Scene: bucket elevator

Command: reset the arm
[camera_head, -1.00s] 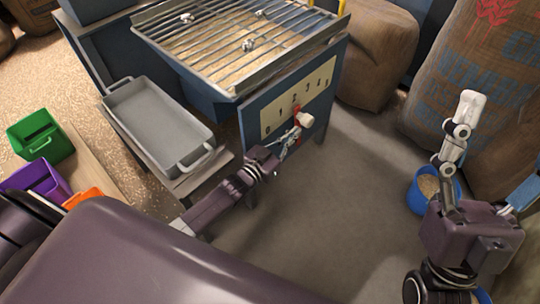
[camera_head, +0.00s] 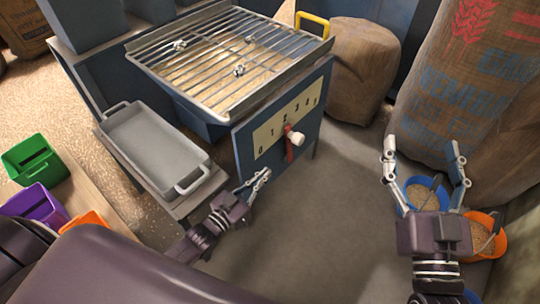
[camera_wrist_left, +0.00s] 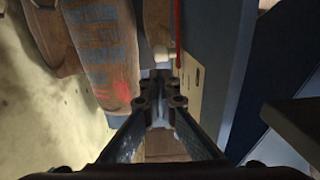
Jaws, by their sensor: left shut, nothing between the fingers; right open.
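My left gripper (camera_head: 262,178) is shut and empty. It is below and left of the red lever (camera_head: 289,150) with a white knob (camera_head: 297,138), apart from it, in front of the blue machine panel with a numbered scale (camera_head: 272,133). In the left wrist view the closed fingers (camera_wrist_left: 160,112) point toward the panel side, with the white knob (camera_wrist_left: 162,54) beyond them. My right gripper (camera_head: 428,165) is open and empty at the right, its fingers spread above the floor and a blue bucket (camera_head: 411,205).
A grey tray (camera_head: 150,145) sits on a stand left of the panel, below a grated hopper (camera_head: 225,60). Green (camera_head: 34,160), purple and orange bins are at the far left. An orange bucket (camera_head: 500,238) and a large sack (camera_head: 470,90) stand right. The middle floor is clear.

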